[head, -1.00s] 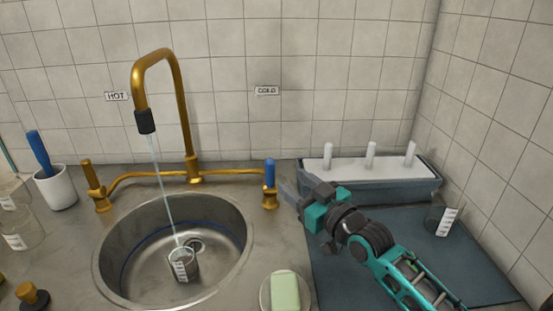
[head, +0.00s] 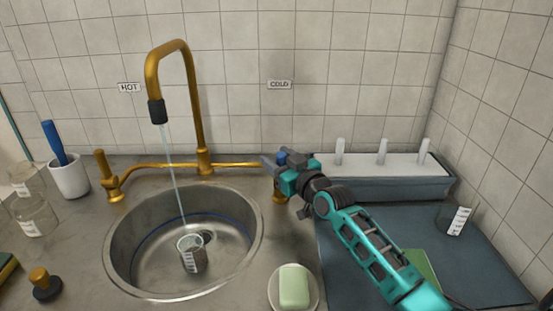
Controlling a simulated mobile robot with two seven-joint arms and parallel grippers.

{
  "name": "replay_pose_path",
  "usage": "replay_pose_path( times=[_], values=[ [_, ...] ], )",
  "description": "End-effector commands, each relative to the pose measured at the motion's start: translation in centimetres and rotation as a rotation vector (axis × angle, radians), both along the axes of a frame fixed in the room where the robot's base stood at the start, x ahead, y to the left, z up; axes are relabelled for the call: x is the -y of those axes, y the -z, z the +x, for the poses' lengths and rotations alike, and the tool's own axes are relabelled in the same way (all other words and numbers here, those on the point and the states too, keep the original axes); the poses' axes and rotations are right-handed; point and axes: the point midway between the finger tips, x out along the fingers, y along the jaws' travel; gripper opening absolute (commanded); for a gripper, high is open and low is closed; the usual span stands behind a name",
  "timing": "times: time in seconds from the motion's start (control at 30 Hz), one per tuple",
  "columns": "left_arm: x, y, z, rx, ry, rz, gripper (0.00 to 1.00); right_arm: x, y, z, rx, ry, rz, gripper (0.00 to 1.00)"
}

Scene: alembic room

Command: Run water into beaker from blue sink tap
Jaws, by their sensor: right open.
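The brass tap (head: 193,100) stands behind the round metal sink (head: 118,262), and a thin stream of water (head: 175,180) runs from its dark nozzle. A beaker (head: 192,257) with white markings stands in the sink near the drain, and the stream comes down at it. How full it is I cannot tell. The blue-topped cold handle (head: 281,157) is at the right end of the brass pipe, mostly hidden by my right gripper (head: 272,163). That gripper is open at the handle; whether it touches I cannot tell. My left gripper is out of view.
A soap dish with green soap (head: 294,286) sits right of the sink. A grey rack with white pegs (head: 390,185) and another beaker (head: 456,218) are at the right. A white cup (head: 69,177) and glass jars (head: 36,216) stand at the left.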

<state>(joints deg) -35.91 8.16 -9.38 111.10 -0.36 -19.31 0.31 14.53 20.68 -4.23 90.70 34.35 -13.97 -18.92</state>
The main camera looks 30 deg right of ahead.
Motion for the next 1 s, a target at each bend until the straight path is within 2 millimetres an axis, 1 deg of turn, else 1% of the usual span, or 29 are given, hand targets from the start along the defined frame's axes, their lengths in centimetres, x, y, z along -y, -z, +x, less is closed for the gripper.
replay_pose_path(
  times=[0.13, 0.4, 0.47, 0.93, 1.0],
  values=[
    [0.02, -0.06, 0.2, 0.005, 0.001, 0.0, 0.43, -0.14, -0.01, 0.71, 0.0, -0.001, 0.001, 0.52],
    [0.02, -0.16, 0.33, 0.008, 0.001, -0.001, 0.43, -0.14, -0.02, 0.81, 0.0, -0.001, 0.001, 0.52],
    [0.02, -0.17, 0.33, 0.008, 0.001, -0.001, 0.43, -0.14, -0.02, 0.8, 0.0, -0.001, 0.0, 0.47],
    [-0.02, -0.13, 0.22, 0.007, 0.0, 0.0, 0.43, -0.11, -0.01, 0.77, 0.0, 0.0, 0.0, 0.02],
    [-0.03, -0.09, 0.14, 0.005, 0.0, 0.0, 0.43, -0.11, -0.01, 0.77, 0.0, 0.0, 0.0, 0.0]
  ],
)
